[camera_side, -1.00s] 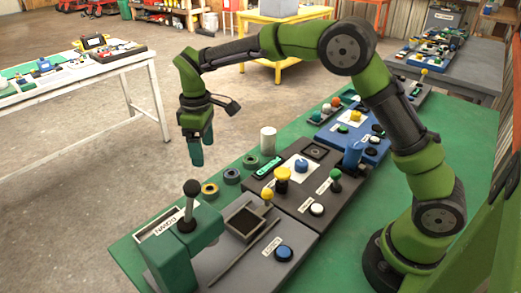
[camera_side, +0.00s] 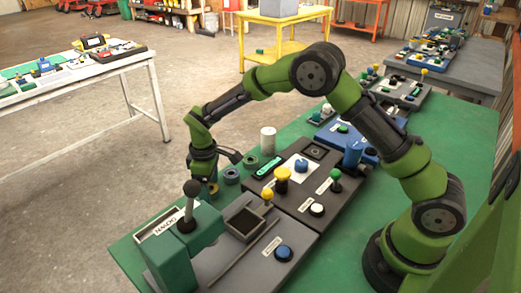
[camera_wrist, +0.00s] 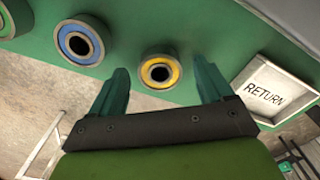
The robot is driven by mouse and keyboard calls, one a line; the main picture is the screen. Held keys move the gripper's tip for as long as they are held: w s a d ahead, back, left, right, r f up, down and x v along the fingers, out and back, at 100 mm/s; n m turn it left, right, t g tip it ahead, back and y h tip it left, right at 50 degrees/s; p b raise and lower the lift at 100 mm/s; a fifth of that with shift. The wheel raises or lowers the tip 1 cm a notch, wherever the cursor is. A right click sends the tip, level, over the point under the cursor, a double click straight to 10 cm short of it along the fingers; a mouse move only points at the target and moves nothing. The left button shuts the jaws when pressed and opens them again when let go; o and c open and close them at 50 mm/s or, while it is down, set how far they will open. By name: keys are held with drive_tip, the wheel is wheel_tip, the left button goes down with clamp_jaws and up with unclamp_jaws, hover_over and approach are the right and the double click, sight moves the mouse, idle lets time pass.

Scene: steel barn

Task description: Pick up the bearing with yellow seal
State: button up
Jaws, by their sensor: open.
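The bearing with yellow seal (camera_wrist: 175,73) lies flat on the green table edge in the wrist view, a dark ring with a yellow face and dark centre hole. My gripper (camera_wrist: 162,70) is open and empty, with one green finger on either side of the bearing in that picture. In the side view, my gripper (camera_side: 203,178) points down low over the table, and the yellow-sealed bearing (camera_side: 213,188) shows only partly beside its fingers. I cannot tell how much height is left between fingertips and bearing.
A blue-sealed bearing (camera_wrist: 93,43) sits to the left in the wrist view, with another ring (camera_wrist: 4,30) at the corner. A white RETURN tray (camera_wrist: 277,92) is close on the right. A green press-like stand (camera_side: 185,245) with a black-knobbed lever stands near the gripper.

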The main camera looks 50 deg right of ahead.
drive_tip(key=c, duration=1.2)
